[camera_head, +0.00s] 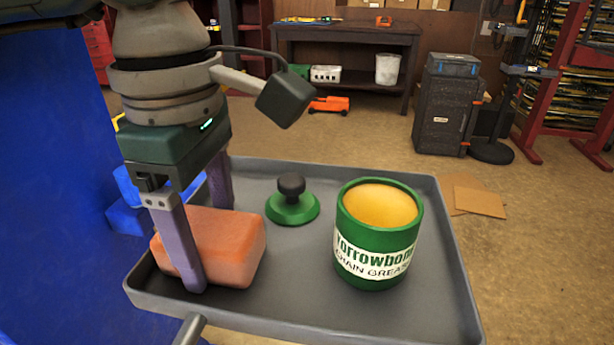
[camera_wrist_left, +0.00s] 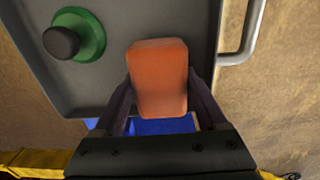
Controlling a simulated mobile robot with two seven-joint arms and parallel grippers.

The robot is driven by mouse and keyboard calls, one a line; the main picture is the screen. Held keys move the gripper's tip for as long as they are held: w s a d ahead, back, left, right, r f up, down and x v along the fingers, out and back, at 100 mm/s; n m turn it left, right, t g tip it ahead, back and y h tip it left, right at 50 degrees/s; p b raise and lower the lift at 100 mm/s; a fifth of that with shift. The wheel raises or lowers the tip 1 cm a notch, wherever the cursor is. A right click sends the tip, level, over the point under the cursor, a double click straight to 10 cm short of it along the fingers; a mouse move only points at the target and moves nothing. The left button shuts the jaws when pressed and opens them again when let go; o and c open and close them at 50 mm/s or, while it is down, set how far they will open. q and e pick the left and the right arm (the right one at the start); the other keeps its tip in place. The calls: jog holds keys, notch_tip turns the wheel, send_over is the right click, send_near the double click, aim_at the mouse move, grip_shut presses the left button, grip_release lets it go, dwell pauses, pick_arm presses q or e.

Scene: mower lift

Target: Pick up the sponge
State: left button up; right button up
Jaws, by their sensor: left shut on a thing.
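The orange sponge (camera_head: 232,245) is a rounded block at the left end of the grey tray (camera_head: 300,318). My left gripper (camera_head: 205,240) reaches down from above, with one finger on the near side of the sponge and the other behind it. It is shut on the sponge. In the left wrist view the sponge (camera_wrist_left: 158,78) sits between the two fingers (camera_wrist_left: 160,100). I cannot tell whether the sponge touches the tray. My right gripper is not in view.
On the tray, a green disc with a black knob (camera_head: 292,203) stands behind the sponge, and a green grease tin (camera_head: 378,235) stands to the right. The tray has a raised rim and a metal handle (camera_head: 190,328). A workbench (camera_head: 345,35) and black case (camera_head: 447,105) are far back.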

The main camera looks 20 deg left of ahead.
aim_at(207, 226)
pick_arm(q)
notch_tip(207, 226, up, 10)
jog(key=shift+r, duration=0.1)
dwell(0.4)
